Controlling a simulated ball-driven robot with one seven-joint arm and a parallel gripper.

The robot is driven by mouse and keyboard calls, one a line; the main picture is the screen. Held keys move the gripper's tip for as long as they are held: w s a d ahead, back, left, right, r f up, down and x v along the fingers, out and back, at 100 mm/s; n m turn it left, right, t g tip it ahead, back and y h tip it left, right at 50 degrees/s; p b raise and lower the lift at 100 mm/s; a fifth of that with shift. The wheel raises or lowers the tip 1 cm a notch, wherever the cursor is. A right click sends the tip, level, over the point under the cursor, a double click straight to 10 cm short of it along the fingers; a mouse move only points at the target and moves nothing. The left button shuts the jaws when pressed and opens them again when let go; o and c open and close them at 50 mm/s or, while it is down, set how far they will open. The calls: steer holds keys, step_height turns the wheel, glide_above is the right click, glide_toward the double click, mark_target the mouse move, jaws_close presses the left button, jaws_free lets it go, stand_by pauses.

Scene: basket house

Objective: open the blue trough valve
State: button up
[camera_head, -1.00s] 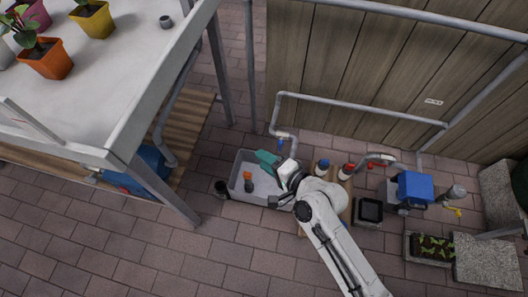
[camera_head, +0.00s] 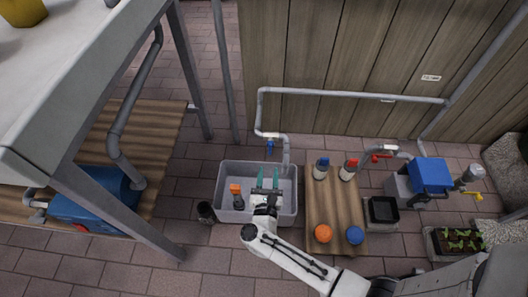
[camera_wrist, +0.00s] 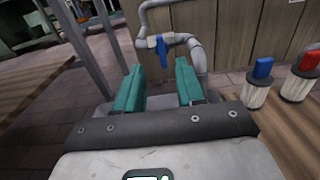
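The blue trough valve (camera_head: 269,145) is a small blue handle on the grey pipe above the back of the grey trough (camera_head: 228,170). In the wrist view the blue valve handle (camera_wrist: 162,52) points downward beneath a pale fitting, ahead of my fingers. My gripper (camera_head: 268,176) is over the trough, with its two teal fingers pointing toward the pipe. In the wrist view my gripper (camera_wrist: 160,82) is open and empty, with the fingers apart. The handle shows between and beyond the fingertips; it does not look touched.
An orange-topped item (camera_head: 236,194) is in the trough. A wooden board (camera_head: 334,205) right of it bears blue-topped and red-topped bottles and orange and blue round items. A red valve (camera_head: 380,156) and a blue-lidded box (camera_head: 430,175) stand farther right. A table leg (camera_head: 118,216) is at left.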

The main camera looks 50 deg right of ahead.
mark_target(270, 147)
steer(key=b+x, duration=0.2)
steer(key=x, duration=0.8)
steer(key=shift+w+d, duration=0.15)
steer(key=shift+d, duration=0.05)
steer(key=shift+c, duration=0.3)
jaws_close()
